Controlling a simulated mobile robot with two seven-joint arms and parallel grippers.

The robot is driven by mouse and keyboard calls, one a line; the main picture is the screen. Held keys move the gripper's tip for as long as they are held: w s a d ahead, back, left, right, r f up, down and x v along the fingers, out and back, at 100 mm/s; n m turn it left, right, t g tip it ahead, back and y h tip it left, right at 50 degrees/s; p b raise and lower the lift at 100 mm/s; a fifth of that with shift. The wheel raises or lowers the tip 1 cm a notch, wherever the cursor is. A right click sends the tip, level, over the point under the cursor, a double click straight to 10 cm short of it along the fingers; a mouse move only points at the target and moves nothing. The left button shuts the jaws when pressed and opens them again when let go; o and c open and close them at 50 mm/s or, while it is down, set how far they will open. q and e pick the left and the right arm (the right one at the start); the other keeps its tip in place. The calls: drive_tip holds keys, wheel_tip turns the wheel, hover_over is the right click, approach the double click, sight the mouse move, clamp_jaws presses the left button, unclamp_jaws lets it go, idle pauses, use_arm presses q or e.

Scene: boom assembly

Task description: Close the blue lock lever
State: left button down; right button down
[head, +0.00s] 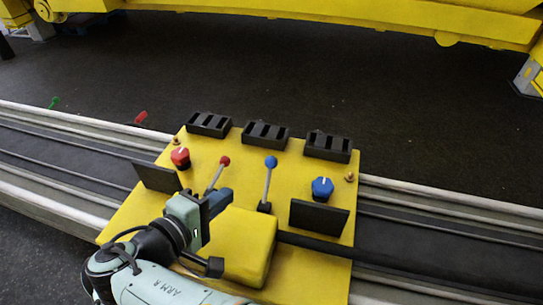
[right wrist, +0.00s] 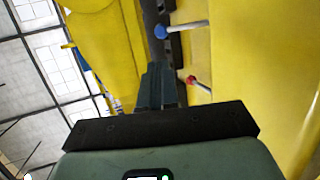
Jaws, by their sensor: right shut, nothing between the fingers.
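The blue lock lever (head: 268,180), a grey rod with a blue ball on top, stands roughly upright on the yellow panel (head: 230,160). In the right wrist view its blue ball (right wrist: 161,31) shows beyond my fingertips. My right gripper (head: 226,195) is shut and empty. In the head view it is left of and nearer than the blue lever, beside the base of the red-ball lever (head: 218,173). Its closed fingers show in the right wrist view (right wrist: 156,70), apart from the blue lever. My left gripper is not in view.
A red knob (head: 180,157) and a blue knob (head: 322,188) flank the levers. Black upright plates (head: 319,217) stand near both knobs. A yellow box (head: 245,245) rises just right of my right gripper. Black slotted blocks (head: 265,134) line the panel's far edge.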

sight(269, 164)
drive_tip(key=shift+w+d, duration=0.15)
drive_tip(key=shift+w, duration=0.1)
drive_tip(key=shift+w+d+f, duration=0.3)
drive_tip(key=shift+w, duration=0.1)
drive_tip(key=x, duration=1.2)
drive_tip(key=shift+w+p, duration=0.1)
drive_tip(key=shift+p, duration=0.25)
